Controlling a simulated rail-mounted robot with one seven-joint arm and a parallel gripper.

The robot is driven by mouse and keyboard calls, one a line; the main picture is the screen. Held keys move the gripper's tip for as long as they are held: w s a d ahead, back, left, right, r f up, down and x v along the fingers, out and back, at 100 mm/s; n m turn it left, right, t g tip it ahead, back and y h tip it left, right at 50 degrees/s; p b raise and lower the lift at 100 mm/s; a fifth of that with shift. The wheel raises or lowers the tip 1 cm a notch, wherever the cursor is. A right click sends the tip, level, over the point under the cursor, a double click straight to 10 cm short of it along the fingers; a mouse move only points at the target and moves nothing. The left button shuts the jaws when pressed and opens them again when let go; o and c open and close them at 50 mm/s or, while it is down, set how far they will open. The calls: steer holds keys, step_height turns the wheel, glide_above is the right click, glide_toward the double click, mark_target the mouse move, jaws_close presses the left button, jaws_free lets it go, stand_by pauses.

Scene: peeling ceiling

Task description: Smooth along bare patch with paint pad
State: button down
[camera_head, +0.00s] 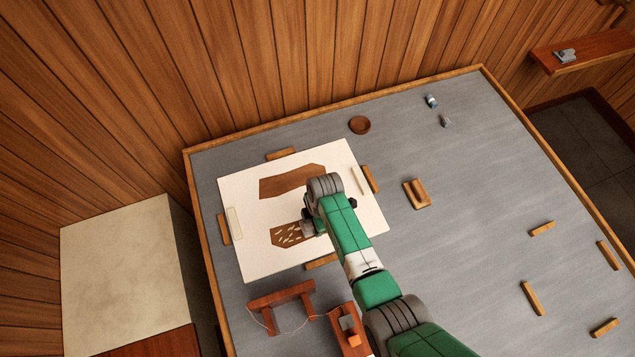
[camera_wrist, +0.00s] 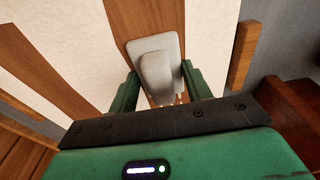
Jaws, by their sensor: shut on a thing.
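A white panel (camera_head: 350,225) lies on the grey table with two brown bare patches. The upper patch (camera_head: 285,182) looks plain. The lower patch (camera_head: 283,237) carries several pale streaks; my arm may hide its right end. My gripper (camera_wrist: 160,88) is shut on the grey handle of the paint pad (camera_wrist: 148,45), between its green fingers. In the wrist view the pad lies over a brown strip (camera_wrist: 135,15), with pale marks by its lower edge. In the head view the pad (camera_head: 308,228) is at the right of the streaks. Contact with the panel cannot be told.
Wooden strips (camera_head: 281,154) sit along the panel's edges. A wooden block with a handle (camera_head: 417,194) stands to the right, a brown disc (camera_head: 360,125) behind. A red-brown rack (camera_head: 282,292) and box (camera_head: 347,327) stand in front.

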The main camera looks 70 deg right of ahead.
mark_target(302, 229)
steer(key=shift+w+a, duration=1.35)
steer(key=shift+w, duration=0.15)
steer(key=shift+w+a, duration=1.3)
steer(key=shift+w, duration=0.2)
steer(key=shift+w+a+b, duration=0.35)
steer(key=shift+w+a, duration=0.95)
steer(key=shift+w, duration=0.25)
steer(key=shift+s+d+p, duration=0.5)
steer(key=shift+s+d, duration=0.85)
steer(key=shift+s, duration=0.25)
